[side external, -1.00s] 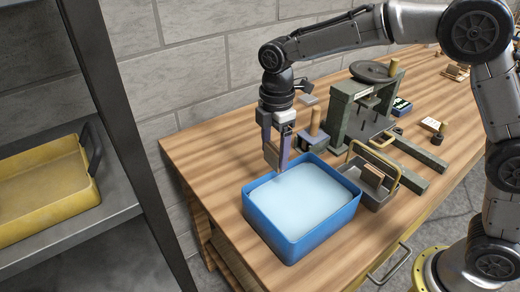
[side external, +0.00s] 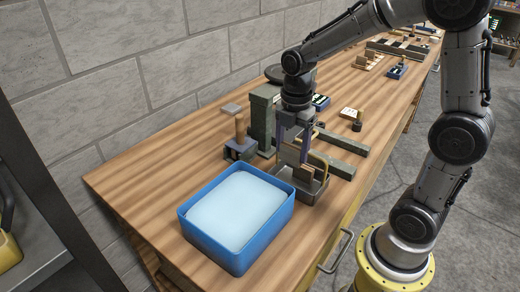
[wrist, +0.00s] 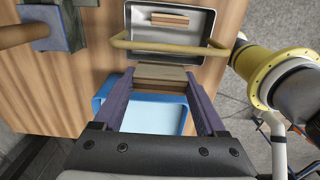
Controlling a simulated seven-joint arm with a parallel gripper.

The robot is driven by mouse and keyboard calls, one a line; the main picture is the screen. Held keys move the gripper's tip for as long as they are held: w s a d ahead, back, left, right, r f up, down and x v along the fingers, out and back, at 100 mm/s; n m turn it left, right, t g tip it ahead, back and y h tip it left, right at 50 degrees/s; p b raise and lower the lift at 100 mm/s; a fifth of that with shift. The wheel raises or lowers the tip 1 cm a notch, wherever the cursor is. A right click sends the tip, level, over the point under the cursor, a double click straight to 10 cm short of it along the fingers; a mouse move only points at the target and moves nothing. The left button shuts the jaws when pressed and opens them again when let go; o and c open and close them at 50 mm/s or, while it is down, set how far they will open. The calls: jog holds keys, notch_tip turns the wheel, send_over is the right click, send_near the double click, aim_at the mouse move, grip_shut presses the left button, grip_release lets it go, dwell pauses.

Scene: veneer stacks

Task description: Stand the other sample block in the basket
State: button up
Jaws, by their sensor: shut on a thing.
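My gripper (wrist: 161,80) is shut on a brown layered sample block (wrist: 160,73), held across between both fingers in the wrist view. In the side view my gripper (side external: 293,160) points down at the near-left part of the grey metal basket (side external: 311,193). The held block is hard to make out there. The basket (wrist: 204,23) has a yellow hoop handle (wrist: 165,46), just beyond the held block in the wrist view. Another layered block (wrist: 170,19) is inside the basket. I cannot tell whether the held block touches the basket.
A blue tub (side external: 213,244) with pale liquid stands beside the basket. A dark green press frame (side external: 262,122) and a small blue-grey block with a wooden handle (side external: 239,150) stand behind. Bare bench (side external: 150,182) lies left of these.

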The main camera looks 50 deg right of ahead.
jog(key=shift+s+d+f, duration=0.1)
jog(key=shift+s+d, duration=0.4)
jog(key=shift+s, duration=0.1)
jog(key=shift+f, duration=4.65)
jog(key=shift+f, duration=0.35)
jog(key=o, duration=1.3)
